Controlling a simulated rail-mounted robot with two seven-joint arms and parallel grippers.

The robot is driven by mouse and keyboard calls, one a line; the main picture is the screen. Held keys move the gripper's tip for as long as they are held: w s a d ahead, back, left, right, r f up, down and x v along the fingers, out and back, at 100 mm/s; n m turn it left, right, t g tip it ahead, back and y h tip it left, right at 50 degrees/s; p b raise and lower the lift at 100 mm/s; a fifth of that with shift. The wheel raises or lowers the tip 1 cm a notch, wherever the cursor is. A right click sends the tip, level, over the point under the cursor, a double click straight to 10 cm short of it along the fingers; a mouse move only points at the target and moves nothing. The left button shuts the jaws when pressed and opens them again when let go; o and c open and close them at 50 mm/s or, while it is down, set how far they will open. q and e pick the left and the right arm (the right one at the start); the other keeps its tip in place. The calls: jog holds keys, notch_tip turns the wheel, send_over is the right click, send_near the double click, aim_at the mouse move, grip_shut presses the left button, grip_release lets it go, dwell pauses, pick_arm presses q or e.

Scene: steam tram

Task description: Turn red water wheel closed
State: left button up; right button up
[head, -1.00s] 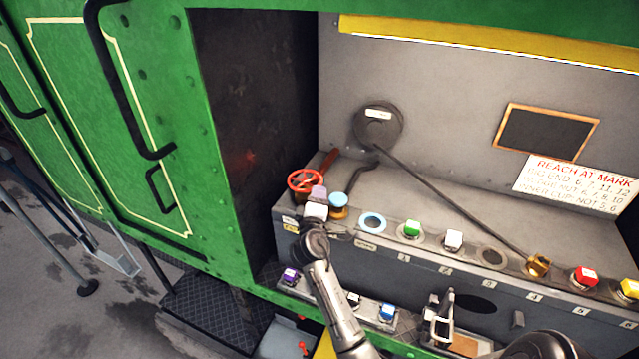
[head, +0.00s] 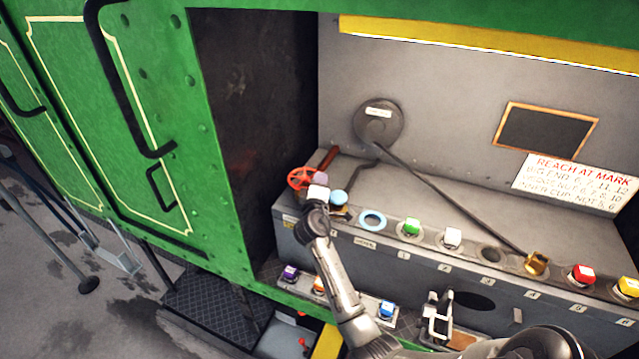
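The red water wheel (head: 298,179) is a small spoked handwheel at the left end of the grey ledge, beside the dark opening. My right arm reaches up from the bottom. Its gripper (head: 320,181), with a white block and a mauve piece at its end, overlaps the wheel's right edge in the picture. I cannot tell whether it touches the rim. The fingers are too small and too hidden by the wrist to show whether they are open or shut. The wheel's right side is partly covered. My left gripper is not in view.
A blue round knob (head: 339,198) stands just right of my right gripper, and a dark red lever (head: 328,158) behind it. A blue ring (head: 372,221) and several coloured blocks line the ledge. A long rod (head: 450,190) slants across it. The green door side (head: 150,120) bounds the left.

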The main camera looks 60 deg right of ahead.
grip_shut()
jog(key=shift+a+f+g+b, duration=0.15)
jog(key=shift+g+b, duration=0.15)
jog(key=shift+b, duration=0.2)
jog(key=m+g+b, duration=0.2)
jog(key=g+b, duration=0.1)
jog(key=a+m+g+h+b, duration=0.1)
jog(key=m+g+b, duration=0.1)
jog(key=g+b, duration=0.1)
jog(key=a+m+g+h+b, duration=0.1)
jog(key=m+g+b, duration=0.1)
jog(key=b, duration=0.3)
jog(key=shift+w+a+f+g, duration=0.1)
jog(key=shift+w+g, duration=0.1)
jog(key=shift+g, duration=0.4)
jog(key=shift+w+a+r+m+g+y+b, duration=0.1)
jog(key=shift+a+m+g+y+b, duration=0.1)
jog(key=shift+m+g+b, duration=0.5)
jog(key=shift+w+a+r+m+g+y+b, duration=0.1)
jog(key=shift+a+m+g+y+b, duration=0.2)
jog(key=shift+g, duration=0.75)
jog(key=shift+w+a+r+m+g+y+b, duration=0.1)
jog(key=shift+m+g+b, duration=0.45)
jog(key=shift+g, duration=0.3)
jog(key=shift+o, duration=1.4)
grip_release()
